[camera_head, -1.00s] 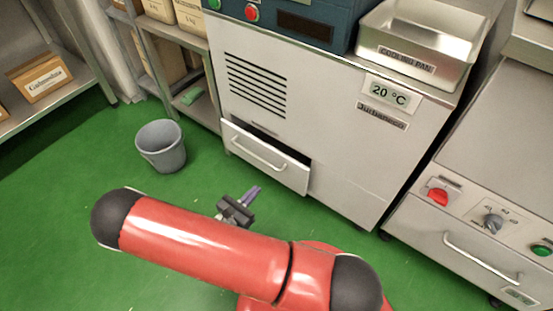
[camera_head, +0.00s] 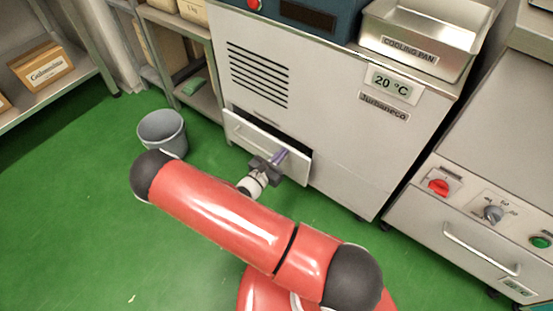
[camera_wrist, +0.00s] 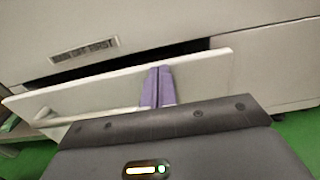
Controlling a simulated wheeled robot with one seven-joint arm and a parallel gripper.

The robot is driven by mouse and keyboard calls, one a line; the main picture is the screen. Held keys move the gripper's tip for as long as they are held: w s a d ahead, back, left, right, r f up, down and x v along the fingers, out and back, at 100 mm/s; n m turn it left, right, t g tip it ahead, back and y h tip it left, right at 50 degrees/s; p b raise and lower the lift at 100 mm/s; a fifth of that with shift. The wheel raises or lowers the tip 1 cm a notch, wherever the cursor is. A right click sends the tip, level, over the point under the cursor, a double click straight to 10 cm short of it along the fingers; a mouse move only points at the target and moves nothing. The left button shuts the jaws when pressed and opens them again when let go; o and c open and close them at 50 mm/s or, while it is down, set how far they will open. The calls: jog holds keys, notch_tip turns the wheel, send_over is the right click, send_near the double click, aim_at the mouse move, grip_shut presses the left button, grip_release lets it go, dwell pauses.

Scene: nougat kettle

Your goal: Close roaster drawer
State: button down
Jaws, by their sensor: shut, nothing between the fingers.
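The roaster drawer (camera_head: 243,134) is a pale metal front with a bar handle, low in the white roaster cabinet (camera_head: 315,120). It stands partly open, with a dark gap along its top edge. In the wrist view the drawer front (camera_wrist: 205,75) spans the picture, and its handle (camera_wrist: 75,117) is at the left. My gripper (camera_head: 281,155) is shut and empty, with purple fingertips in front of the right part of the drawer. In the wrist view the fingertips (camera_wrist: 157,87) overlap the drawer front, right of the handle. I cannot tell whether they touch it.
A grey bin (camera_head: 163,132) stands on the green floor left of the drawer. A shelf rack (camera_head: 200,97) is beside the roaster. Another machine with knobs and a handle (camera_head: 480,250) is at the right. The floor at the lower left is clear.

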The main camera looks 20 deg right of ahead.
aim_at(289, 146)
jog(key=x, duration=0.4)
jog(key=shift+d, duration=0.2)
jog(key=shift+w+d, duration=0.1)
jog(key=shift+w, duration=0.15)
jog(key=shift+r, duration=0.1)
